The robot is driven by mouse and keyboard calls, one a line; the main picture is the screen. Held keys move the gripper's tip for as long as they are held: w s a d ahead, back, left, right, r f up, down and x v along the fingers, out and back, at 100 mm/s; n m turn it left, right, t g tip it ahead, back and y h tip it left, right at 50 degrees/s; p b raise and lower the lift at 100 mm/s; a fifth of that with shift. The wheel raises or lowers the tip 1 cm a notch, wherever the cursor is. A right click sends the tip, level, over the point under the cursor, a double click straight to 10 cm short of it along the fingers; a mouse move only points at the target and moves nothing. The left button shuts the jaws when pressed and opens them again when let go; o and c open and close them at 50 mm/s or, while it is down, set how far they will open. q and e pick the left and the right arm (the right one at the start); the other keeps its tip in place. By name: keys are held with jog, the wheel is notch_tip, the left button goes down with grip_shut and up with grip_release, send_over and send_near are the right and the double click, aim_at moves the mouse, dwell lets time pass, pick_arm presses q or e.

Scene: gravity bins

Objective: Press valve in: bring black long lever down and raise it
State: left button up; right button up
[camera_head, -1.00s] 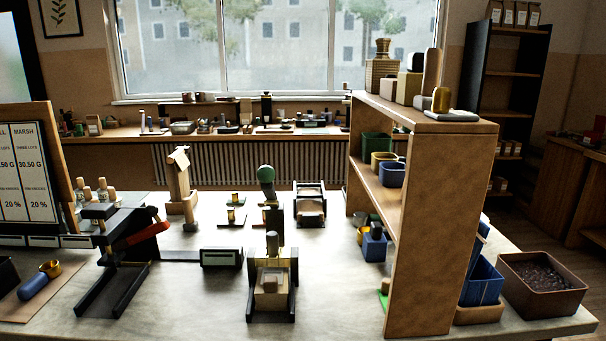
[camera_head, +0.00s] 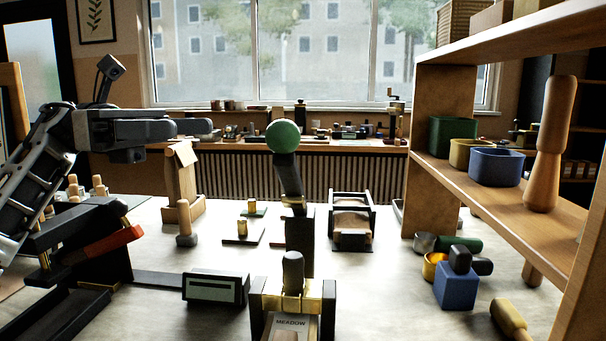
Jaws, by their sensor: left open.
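A long black lever (camera_head: 289,176) stands nearly upright at the middle of the table, leaning slightly left at the top. It has a green ball knob (camera_head: 283,136) and a brass-coloured collar near its lower part. Its foot is partly hidden behind a dispenser (camera_head: 329,307) with a short dark knob (camera_head: 292,268). My left gripper (camera_head: 208,129) comes in from the left at about the height of the green ball. It is open and empty, pointing right, with a gap between its fingertips and the ball. My right gripper is out of view. I cannot tell which part is the valve.
A wooden shelf (camera_head: 426,100) with small bins stands on the right. A black stand with an orange handle (camera_head: 104,244) is below my left arm. A dark display box (camera_head: 215,287) sits left of the dispenser. A blue block (camera_head: 456,287) lies to the right.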

pick_arm(q)
send_over(294, 183)
jog(key=s+d, duration=0.1)
jog(key=s, duration=0.3)
jog(key=shift+w+d+f, duration=0.1)
jog(key=shift+f, duration=0.1)
